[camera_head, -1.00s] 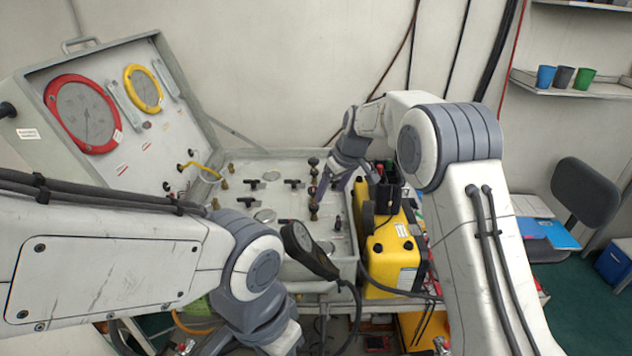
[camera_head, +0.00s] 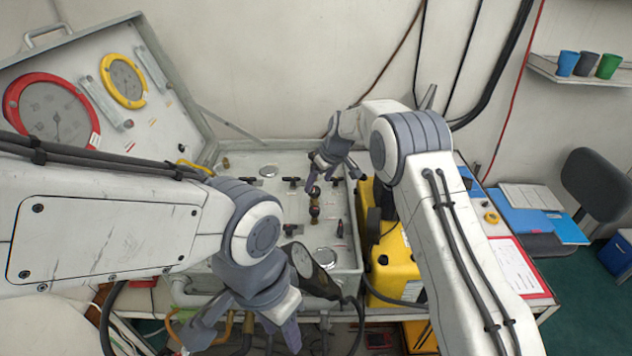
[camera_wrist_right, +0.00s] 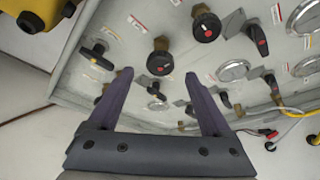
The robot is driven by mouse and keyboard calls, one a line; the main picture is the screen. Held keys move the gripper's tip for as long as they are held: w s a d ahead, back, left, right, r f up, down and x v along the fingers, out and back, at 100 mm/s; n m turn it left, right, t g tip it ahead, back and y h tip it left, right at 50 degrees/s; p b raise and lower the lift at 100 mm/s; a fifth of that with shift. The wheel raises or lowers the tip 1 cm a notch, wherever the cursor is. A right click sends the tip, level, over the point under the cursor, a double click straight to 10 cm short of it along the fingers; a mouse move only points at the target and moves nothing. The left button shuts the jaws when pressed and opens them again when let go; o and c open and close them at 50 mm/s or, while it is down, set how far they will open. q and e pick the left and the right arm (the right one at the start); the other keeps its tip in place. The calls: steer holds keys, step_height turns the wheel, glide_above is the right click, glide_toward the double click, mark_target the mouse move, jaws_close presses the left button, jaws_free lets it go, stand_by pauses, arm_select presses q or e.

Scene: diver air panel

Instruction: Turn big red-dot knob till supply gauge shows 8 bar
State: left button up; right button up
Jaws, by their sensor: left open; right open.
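Two round black knobs with red marks show between and beyond my right fingertips in the right wrist view: a nearer knob (camera_wrist_right: 160,63) and a farther knob (camera_wrist_right: 206,27). Which is the big red-dot knob I cannot tell for sure. My right gripper (camera_wrist_right: 158,76) is open, its fingers on either side of the nearer knob's line of view, apparently short of it. In the head view this gripper (camera_head: 335,180) is over the panel's back right. A red-rimmed gauge (camera_head: 55,112) and a yellow-rimmed gauge (camera_head: 124,80) sit on the lid; their numbers are unreadable. My left gripper (camera_head: 243,335) is open below the panel's front.
Black lever valves (camera_wrist_right: 97,54) and metal discs (camera_wrist_right: 234,70) surround the knobs. A yellow case (camera_head: 395,265) stands right of the panel. A black handheld gauge (camera_head: 308,268) with a cable is at the panel's front. Blue folders (camera_head: 530,218) lie farther right.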

mark_target(315, 189)
steer(key=shift+p+x, duration=0.55)
steer(key=shift+x, duration=1.3)
steer(key=shift+s, duration=0.1)
jaws_close()
